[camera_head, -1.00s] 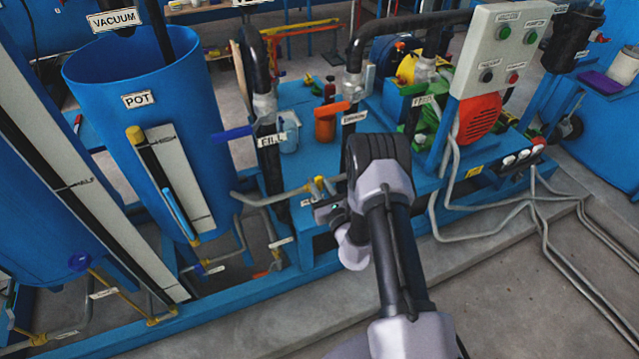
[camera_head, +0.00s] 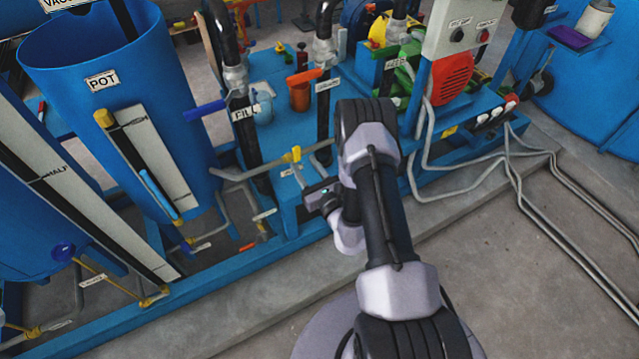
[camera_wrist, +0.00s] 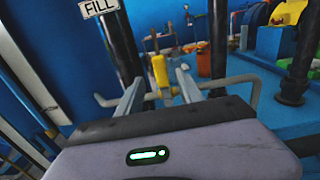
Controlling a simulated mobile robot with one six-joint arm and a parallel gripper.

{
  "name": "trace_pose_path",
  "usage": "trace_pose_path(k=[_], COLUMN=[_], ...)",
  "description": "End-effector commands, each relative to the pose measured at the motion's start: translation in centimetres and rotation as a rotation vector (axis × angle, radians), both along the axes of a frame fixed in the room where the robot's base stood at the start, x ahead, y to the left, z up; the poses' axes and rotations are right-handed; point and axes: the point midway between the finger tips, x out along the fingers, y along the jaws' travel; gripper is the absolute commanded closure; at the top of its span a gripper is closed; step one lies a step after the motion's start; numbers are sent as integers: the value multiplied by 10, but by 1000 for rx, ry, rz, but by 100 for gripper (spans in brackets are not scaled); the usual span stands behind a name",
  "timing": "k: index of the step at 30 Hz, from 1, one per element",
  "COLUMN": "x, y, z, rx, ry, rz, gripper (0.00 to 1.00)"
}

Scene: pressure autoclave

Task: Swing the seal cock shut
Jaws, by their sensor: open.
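A small yellow-handled cock (camera_head: 292,155) sits on a grey pipe just right of the FILL pipe in the head view. Its label is not readable, so I cannot confirm it is the seal cock. In the wrist view a yellow handle (camera_wrist: 160,72) stands upright beyond and between my fingers, and seems to be the same cock. My gripper (camera_wrist: 158,88) is open, its two fingers apart on either side of the handle in the picture. I cannot tell whether they touch it. In the head view my gripper (camera_head: 318,200) is partly hidden by my arm, just below and right of the cock.
The black FILL pipe (camera_head: 246,140) and a second black pipe (camera_head: 323,90) rise close by. A blue lever (camera_head: 205,110) juts left of the FILL pipe. The blue pot (camera_head: 105,62) with its gauge stands left. Open floor (camera_head: 540,270) lies right.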

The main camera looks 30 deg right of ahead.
Motion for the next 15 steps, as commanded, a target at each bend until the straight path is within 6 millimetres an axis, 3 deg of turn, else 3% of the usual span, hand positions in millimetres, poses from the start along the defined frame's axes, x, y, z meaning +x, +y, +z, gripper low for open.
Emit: trace_pose_path(k=[3, 9, 15], x=[-39, -92, -113], y=[-3, -5, -4], z=[1, 1, 0], rx=[4, 4, 0], ry=[5, 5, 2], rz=[-4, -5, -1], gripper=[56, 56, 56])
